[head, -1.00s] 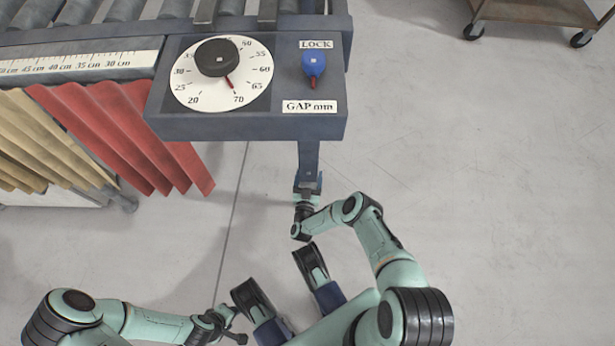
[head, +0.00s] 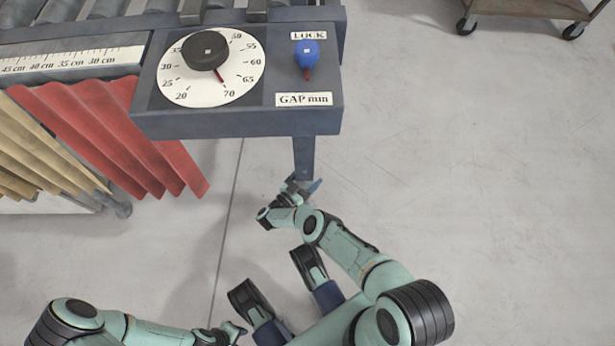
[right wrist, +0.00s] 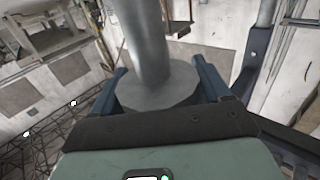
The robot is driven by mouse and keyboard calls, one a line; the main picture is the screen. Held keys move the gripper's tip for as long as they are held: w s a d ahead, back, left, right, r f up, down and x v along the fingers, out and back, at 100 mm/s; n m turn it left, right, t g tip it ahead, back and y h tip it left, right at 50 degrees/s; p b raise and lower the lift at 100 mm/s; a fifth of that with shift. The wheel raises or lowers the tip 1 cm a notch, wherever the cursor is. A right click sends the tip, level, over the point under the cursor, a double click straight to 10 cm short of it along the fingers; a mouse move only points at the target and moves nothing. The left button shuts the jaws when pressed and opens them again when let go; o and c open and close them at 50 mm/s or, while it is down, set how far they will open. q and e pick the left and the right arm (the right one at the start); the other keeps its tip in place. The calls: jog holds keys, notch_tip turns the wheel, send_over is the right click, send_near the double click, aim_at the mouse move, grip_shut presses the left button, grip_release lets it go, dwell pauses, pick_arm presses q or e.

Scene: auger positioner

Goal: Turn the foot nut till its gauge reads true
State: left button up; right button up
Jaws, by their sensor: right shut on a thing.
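In the right wrist view a round grey collar, which I take to be the foot nut (right wrist: 158,94), sits between the blue fingers of my right gripper (right wrist: 160,70). A smooth grey post (right wrist: 147,40) rises from it. The gripper is shut on this collar. In the head view my right gripper (head: 303,188) is at the lower end of the dark leg (head: 304,155) under the console; the nut itself is hidden there. A white dial (head: 200,92) has a red pointer near 70. My left gripper (head: 233,333) is low in the head view, away from the console; its jaws are unclear.
The console (head: 240,124) carries a blue LOCK lever (head: 307,53) with a red tip and a GAP mm label. Red pleated bellows (head: 115,135) hang at the left. A cart (head: 520,8) stands at the far right. The floor right of the leg is clear.

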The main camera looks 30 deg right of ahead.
jog(key=shift+g, duration=0.3)
jog(key=o, duration=1)
jog(key=shift+c, duration=0.2)
